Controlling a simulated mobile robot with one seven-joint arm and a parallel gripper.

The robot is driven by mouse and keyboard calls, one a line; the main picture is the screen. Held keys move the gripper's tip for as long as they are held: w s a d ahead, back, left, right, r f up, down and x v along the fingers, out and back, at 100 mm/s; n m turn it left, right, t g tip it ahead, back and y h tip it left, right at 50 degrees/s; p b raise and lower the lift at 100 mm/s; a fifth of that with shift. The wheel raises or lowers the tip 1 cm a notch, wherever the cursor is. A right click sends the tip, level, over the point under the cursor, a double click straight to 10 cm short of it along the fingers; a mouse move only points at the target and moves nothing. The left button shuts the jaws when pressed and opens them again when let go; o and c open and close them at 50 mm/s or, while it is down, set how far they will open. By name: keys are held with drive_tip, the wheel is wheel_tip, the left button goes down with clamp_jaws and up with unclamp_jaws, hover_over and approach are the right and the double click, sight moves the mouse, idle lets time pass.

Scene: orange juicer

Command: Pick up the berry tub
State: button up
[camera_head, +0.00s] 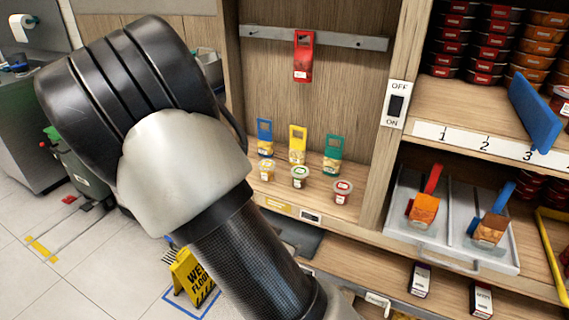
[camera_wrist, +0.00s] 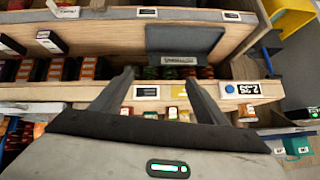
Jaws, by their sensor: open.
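Three small lidded tubs stand in a row on the wooden shelf in the head view: one with a yellowish label (camera_head: 267,169), one with a green-ringed label (camera_head: 299,176) and one with a red label (camera_head: 342,191). The red-labelled one, at the right, looks like the berry tub; its print is too small to read. My gripper (camera_wrist: 160,88) shows in the wrist view, fingers apart with nothing held between them. It points at a shelf edge with price labels. I cannot clearly make out the berry tub in the wrist view.
Blue (camera_head: 265,137), yellow (camera_head: 298,144) and green (camera_head: 333,155) tagged packs stand behind the tubs. A wooden divider with an off/on switch (camera_head: 396,104) rises to their right. A grey tray (camera_head: 446,258) holds two scoop-like items. A wet-floor sign (camera_head: 191,280) stands on the floor.

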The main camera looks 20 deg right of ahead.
drive_tip(key=d+f+t+h+b, duration=0.1)
drive_tip(key=d+h+b, duration=0.1)
drive_tip(key=d+h, duration=0.4)
drive_tip(key=t+h+b, duration=0.2)
approach(344, 184)
drive_tip(key=shift+t, duration=0.4)
drive_tip(key=w+d, duration=0.1)
drive_tip(key=w+d+f+b, duration=0.1)
drive_tip(key=d, duration=0.1)
drive_tip(key=shift+w+f, duration=0.2)
drive_tip(key=shift+w, duration=0.1)
drive_tip(key=shift+s+d+r+b+x, duration=0.1)
drive_tip(key=shift+r+b+x, duration=0.1)
drive_tip(key=shift+x, duration=0.75)
drive_tip(key=shift+s+d+r+b+x, duration=0.1)
drive_tip(key=shift+s+b+x, duration=0.1)
drive_tip(key=shift+x, duration=0.8)
drive_tip(key=shift+s+d+r+b+x, duration=0.1)
drive_tip(key=shift+r+b+x, duration=0.1)
drive_tip(key=shift+x, duration=0.75)
drive_tip(key=c, duration=1.1)
